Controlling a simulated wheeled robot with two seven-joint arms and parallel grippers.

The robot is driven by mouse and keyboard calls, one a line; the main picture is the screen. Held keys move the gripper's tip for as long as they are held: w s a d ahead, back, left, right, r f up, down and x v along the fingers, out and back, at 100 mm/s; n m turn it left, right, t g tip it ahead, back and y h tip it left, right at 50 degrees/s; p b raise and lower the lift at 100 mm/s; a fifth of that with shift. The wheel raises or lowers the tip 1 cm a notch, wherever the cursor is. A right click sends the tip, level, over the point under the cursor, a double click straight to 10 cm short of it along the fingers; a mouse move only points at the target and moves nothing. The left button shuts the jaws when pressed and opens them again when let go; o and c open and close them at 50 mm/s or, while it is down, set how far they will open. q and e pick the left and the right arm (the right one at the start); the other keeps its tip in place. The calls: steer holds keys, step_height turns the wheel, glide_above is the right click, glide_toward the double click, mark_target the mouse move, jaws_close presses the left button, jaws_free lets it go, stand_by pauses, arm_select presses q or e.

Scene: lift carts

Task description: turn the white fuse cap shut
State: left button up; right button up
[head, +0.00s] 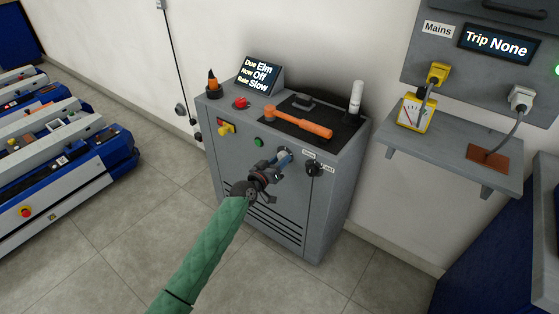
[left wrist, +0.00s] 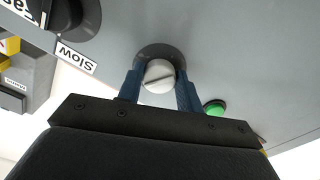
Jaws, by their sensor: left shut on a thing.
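The white fuse cap (left wrist: 159,76) shows in the left wrist view as a round knob with a slot across it. It sits in a dark round collar on the front of the grey cabinet (head: 232,160). My left gripper (left wrist: 160,88) has one blue finger on each side of the cap and is shut on it. In the head view my left gripper (head: 282,160) reaches the upper front of the cabinet and hides the cap. My right gripper is not in view.
A black rotary knob (head: 314,168) is right of my gripper, and a green button (head: 259,142) is left of it. An orange-handled tool (head: 300,124) lies on the cabinet top. A shelf (head: 448,152) holds a yellow meter (head: 415,114).

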arm_select(q)
steer(key=shift+n+p, duration=0.5)
steer(key=shift+n, duration=2.6)
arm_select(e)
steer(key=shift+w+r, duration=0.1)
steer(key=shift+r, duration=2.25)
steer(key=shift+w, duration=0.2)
arm_select(q)
steer(key=o, duration=1)
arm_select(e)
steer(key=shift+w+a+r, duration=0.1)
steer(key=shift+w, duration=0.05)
arm_select(q)
steer(key=shift+v, duration=3.9)
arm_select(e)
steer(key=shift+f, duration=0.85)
